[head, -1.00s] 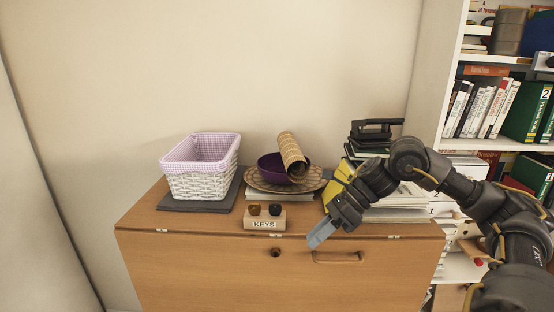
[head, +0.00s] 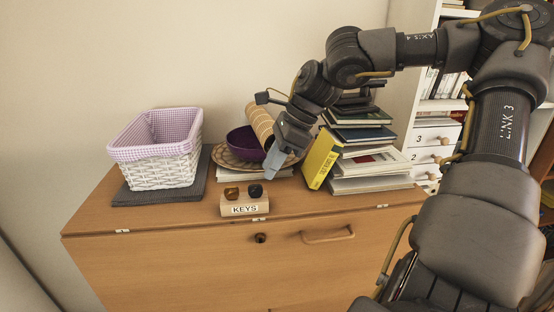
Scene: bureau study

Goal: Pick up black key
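A small wooden block labelled KEYS (head: 245,208) stands near the front edge of the bureau top. Two key heads show on top of it: a brown one (head: 232,192) on the left and the black key (head: 255,190) on the right. My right gripper (head: 271,174) points down, just behind and a little right of the black key, apart from it in the picture. I see its fingers from the side, so I cannot tell whether they are open or shut. My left gripper is not in view.
A white wicker basket (head: 160,167) stands on a dark mat at the left. A purple bowl (head: 243,143) and a woven roll (head: 260,122) rest on a woven plate behind the block. Book stacks (head: 365,163) stand at the right. The front strip of the bureau top (head: 180,214) is clear.

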